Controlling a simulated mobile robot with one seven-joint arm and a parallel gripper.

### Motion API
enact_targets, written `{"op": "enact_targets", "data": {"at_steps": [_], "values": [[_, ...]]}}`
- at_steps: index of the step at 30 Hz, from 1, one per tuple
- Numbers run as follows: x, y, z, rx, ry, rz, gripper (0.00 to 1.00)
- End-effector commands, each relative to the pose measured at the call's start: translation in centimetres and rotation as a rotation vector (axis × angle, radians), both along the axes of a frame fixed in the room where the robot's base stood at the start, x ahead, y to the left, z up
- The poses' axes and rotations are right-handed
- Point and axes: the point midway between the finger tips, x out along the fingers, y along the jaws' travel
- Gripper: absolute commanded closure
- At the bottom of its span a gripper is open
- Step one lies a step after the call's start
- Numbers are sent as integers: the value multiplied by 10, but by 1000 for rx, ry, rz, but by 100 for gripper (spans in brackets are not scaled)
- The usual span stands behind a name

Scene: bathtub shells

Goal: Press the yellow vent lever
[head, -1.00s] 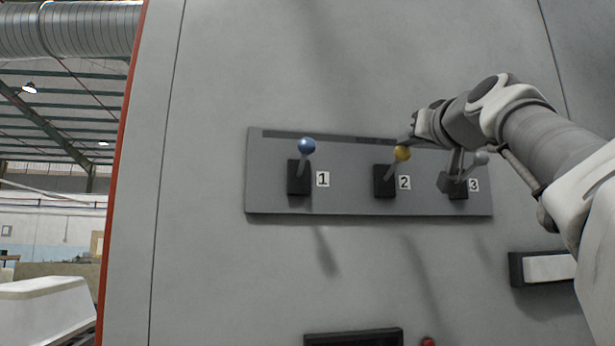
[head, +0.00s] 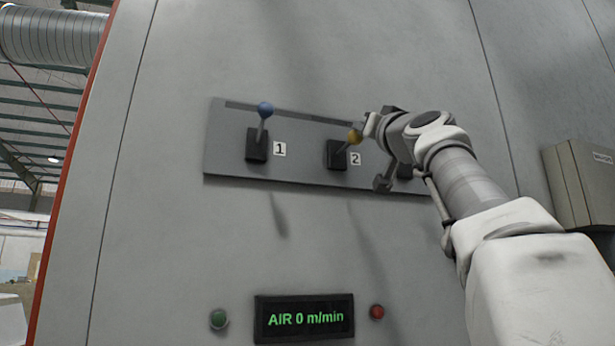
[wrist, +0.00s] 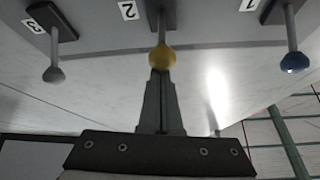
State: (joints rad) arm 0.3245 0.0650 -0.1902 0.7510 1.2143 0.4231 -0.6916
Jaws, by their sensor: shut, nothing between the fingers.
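The yellow-knobbed lever (head: 355,137), marked 2, sits in the middle of the grey lever panel (head: 225,165) on the wall. It also shows in the wrist view (wrist: 162,58), upside down, with its knob right at my fingertips. My gripper (wrist: 161,75) is shut and empty, its tips at or touching the knob; I cannot tell whether there is contact. In the head view my gripper (head: 362,128) is at the knob's upper right, its tips partly hidden by my wrist. The lever slants up and to the right.
The blue lever (head: 265,110), marked 1, stands to the left. The grey lever (wrist: 53,72), marked 3, is mostly hidden behind my arm in the head view.

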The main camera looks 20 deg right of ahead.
Motion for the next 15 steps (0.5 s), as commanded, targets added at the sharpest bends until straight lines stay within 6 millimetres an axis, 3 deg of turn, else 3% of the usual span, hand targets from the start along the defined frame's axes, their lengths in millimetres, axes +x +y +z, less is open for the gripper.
{"op": "enact_targets", "data": {"at_steps": [1, 15], "values": [[1, -1, -11, 3, -20, 0, 100], [0, 0, -33, 1, -75, -1, 100]]}}
